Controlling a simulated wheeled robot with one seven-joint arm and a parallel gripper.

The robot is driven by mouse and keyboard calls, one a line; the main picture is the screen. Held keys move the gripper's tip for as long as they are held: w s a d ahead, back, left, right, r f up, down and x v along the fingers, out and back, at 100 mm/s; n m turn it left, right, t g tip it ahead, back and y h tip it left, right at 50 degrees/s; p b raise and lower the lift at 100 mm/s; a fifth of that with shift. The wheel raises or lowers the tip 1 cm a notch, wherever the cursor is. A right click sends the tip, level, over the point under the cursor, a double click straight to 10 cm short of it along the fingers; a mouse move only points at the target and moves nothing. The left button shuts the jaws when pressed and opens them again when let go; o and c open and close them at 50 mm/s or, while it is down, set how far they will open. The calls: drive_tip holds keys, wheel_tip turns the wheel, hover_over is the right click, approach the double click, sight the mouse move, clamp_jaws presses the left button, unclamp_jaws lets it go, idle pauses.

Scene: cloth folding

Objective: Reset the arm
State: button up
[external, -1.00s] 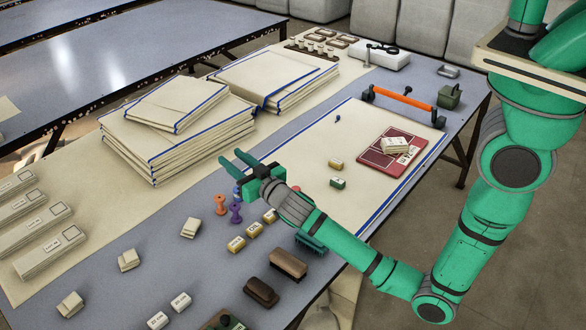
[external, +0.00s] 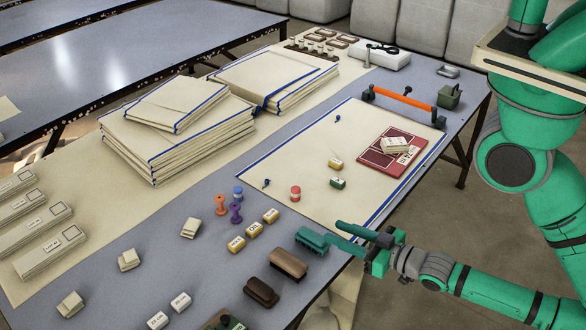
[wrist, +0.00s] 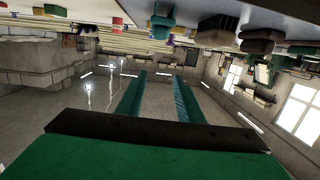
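My gripper (external: 337,232) is at the near right edge of the table in the external view, with the arm stretched in from the lower right. Its two fingers are parted and nothing is between them. The fingertips point left, close to a green brush (external: 311,239); I cannot tell whether they touch it. In the wrist view the gripper (wrist: 160,75) also shows two separated fingers with an empty gap. A cream cloth with blue edging (external: 300,150) lies flat on the table.
Folded cloth stacks (external: 175,145) stand at the left. Spools (external: 236,212) and brown brushes (external: 288,263) lie near the front.

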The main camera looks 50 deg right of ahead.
drive_tip(key=s+r+g, duration=0.1)
drive_tip(key=s+r, duration=0.2)
drive_tip(key=s, duration=1)
drive_tip(key=shift+d+m+h, duration=0.25)
drive_tip(key=shift+m+h, duration=0.05)
drive_tip(key=shift+h, duration=0.1)
